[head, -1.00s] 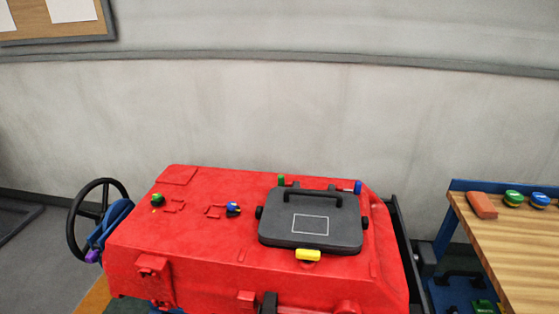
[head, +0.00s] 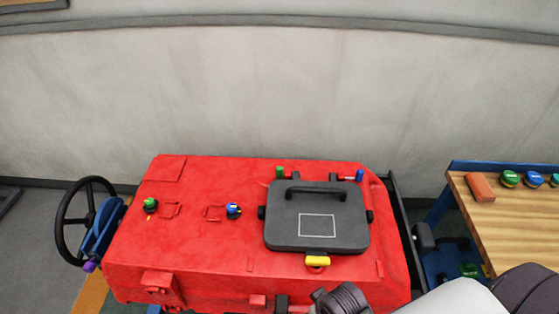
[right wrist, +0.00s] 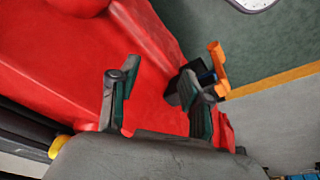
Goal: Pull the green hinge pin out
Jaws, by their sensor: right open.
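The green hinge pin (head: 279,172) shows at the back left corner of the dark grey lid (head: 285,235) on the red scrubber tank (head: 190,245). A blue pin (head: 359,175) is at the lid's back right corner. A yellow latch tab (head: 317,261) is at the lid's front edge. My right arm comes in at the bottom right of the head view, in front of the lid and well away from the green pin. My right gripper (right wrist: 158,100) is open and empty in the right wrist view, above red tank surface. The green pin is not seen there. My left gripper is not in view.
A black handle (head: 315,191) spans the lid's back part. Green (head: 150,204) and blue (head: 233,209) knobs sit on the tank to its left. A black steering wheel (head: 65,220) is at far left. A wooden bench (head: 500,220) stands at right. A wall is behind.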

